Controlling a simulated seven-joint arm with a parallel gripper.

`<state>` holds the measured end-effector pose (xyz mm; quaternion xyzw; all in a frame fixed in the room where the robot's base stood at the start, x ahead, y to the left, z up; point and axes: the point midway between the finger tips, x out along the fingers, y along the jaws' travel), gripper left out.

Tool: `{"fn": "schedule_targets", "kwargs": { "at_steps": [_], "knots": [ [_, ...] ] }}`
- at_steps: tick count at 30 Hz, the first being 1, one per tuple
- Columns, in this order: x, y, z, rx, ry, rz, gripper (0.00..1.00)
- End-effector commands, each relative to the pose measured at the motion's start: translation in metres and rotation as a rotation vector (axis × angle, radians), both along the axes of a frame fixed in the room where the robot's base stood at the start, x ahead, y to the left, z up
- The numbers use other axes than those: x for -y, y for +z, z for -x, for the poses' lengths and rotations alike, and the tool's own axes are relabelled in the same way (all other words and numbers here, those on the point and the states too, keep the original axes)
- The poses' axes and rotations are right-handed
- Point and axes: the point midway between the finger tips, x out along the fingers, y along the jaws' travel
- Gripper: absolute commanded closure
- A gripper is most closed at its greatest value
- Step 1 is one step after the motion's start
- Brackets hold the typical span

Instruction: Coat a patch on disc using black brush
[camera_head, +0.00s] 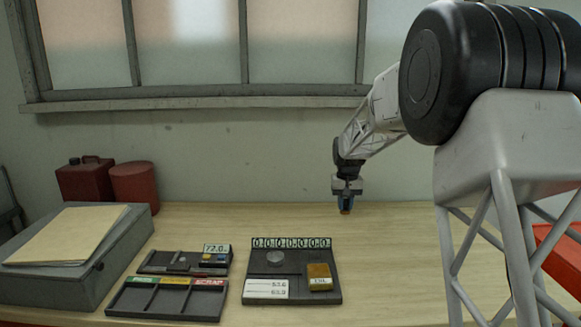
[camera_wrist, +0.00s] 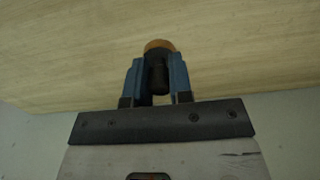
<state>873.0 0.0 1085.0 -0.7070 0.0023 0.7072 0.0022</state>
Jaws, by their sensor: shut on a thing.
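My gripper (camera_head: 346,208) hangs above the back of the table, right of the boards, with its fingers pointing down. Its blue fingers (camera_wrist: 158,82) are shut on a black brush (camera_wrist: 158,76). The brush has a dark shaft and a round orange-tan end (camera_wrist: 158,45) beyond the fingertips. A pale grey round disc (camera_head: 275,259) lies on a dark board (camera_head: 290,245) at the middle of the table. The gripper is behind and to the right of the disc, well apart from it. Any patch on the disc is too small to make out.
The dark board also bears a brown labelled block (camera_head: 320,276), a white label plate (camera_head: 266,289) and a row of zeros. Left of it are a tray with coloured labels (camera_head: 166,300) and a small panel reading about 72.0 (camera_head: 217,249). A grey case (camera_head: 120,245) stands far left.

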Motion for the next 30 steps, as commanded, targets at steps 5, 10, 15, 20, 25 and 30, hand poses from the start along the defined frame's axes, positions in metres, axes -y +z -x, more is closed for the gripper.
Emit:
{"fn": "schedule_targets", "kwargs": {
  "at_steps": [5,10,15,20,25,30],
  "knots": [
    [0.001,0.0,-0.001,0.0,0.008,0.0,0.98],
    [0.0,0.0,-0.001,0.0,0.007,0.0,0.98],
    [-0.004,0.001,0.002,0.001,0.007,0.0,0.98],
    [-0.02,0.005,0.011,0.001,0.009,0.0,0.98],
    [-0.051,0.011,0.031,0.002,0.011,0.0,0.98],
    [-0.093,0.018,0.061,0.002,0.012,0.0,0.98]
  ]
}}
